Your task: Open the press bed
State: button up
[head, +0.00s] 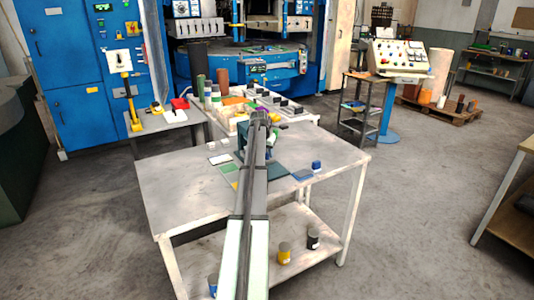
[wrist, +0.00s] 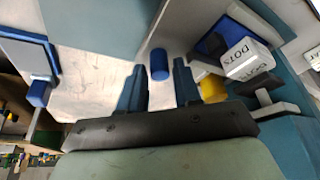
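My gripper (wrist: 158,72) shows in the wrist view with two teal fingers spread apart. A blue cylindrical knob (wrist: 158,64) appears between the fingertips, with a gap on both sides; I cannot tell its depth. I cannot tell for certain which part is the press bed.
In the head view, a blue cylinder (head: 316,166) and a blue-grey pad (head: 302,175) are on the metal table (head: 180,190), whose left part is clear. Jars and blocks crowd a stand (head: 290,115) behind.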

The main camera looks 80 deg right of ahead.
jog(key=shift+f, duration=0.15)
grip_shut()
dwell(0.5)
